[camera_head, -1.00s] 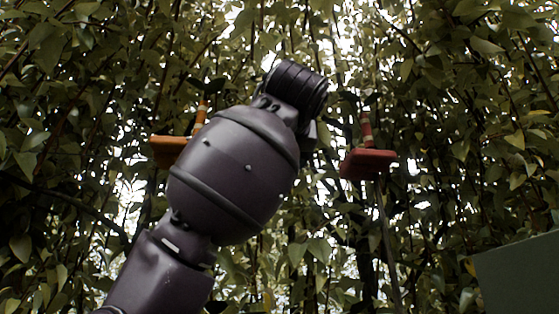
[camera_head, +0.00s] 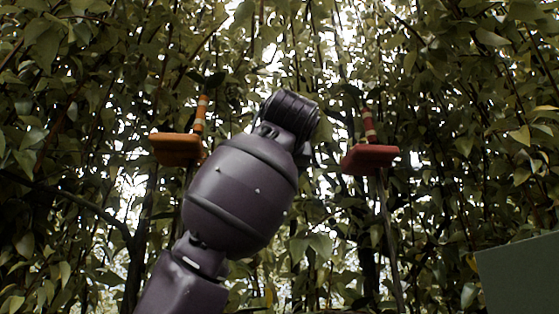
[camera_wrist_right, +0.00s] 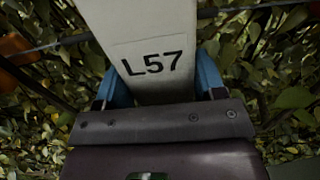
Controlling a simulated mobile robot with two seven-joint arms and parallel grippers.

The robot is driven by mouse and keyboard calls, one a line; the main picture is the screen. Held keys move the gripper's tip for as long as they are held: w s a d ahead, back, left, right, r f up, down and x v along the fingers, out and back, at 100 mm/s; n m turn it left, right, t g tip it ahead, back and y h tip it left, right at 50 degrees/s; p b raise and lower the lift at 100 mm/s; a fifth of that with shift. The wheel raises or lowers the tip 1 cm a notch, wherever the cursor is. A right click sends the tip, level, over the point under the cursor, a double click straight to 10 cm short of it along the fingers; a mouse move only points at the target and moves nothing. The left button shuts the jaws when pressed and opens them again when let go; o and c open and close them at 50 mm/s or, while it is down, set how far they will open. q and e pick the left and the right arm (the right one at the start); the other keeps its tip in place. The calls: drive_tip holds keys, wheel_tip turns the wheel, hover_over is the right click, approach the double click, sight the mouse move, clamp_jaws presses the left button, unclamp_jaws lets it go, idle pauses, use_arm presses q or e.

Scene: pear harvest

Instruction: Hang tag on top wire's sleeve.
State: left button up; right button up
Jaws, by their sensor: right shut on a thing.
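The tag (camera_wrist_right: 150,62) is a pale flat piece marked "L57", seen in the right wrist view. My right gripper (camera_wrist_right: 157,72) is shut on it, with one blue finger on each side. The tag's upper end runs out of the top of that view. A thin dark wire (camera_wrist_right: 60,41) crosses behind the tag. I cannot tell which part of it is the sleeve, nor whether the tag touches it. One dark arm of mine fills the middle of the head view, and no gripper fingers show there. My left gripper is not seen.
An orange block with a striped post (camera_head: 176,147) hangs left of my arm, and a red block with a striped post (camera_head: 369,157) hangs right of it. Dense foliage (camera_head: 80,230) fills the background. A dark green panel (camera_head: 520,275) stands at lower right.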

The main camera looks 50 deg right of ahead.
drive_tip(key=shift+p+x, duration=0.5)
drive_tip(key=shift+x, duration=0.9)
drive_tip(key=shift+f+b, duration=1.2)
drive_tip(key=shift+f, duration=0.1)
drive_tip(key=o, duration=1)
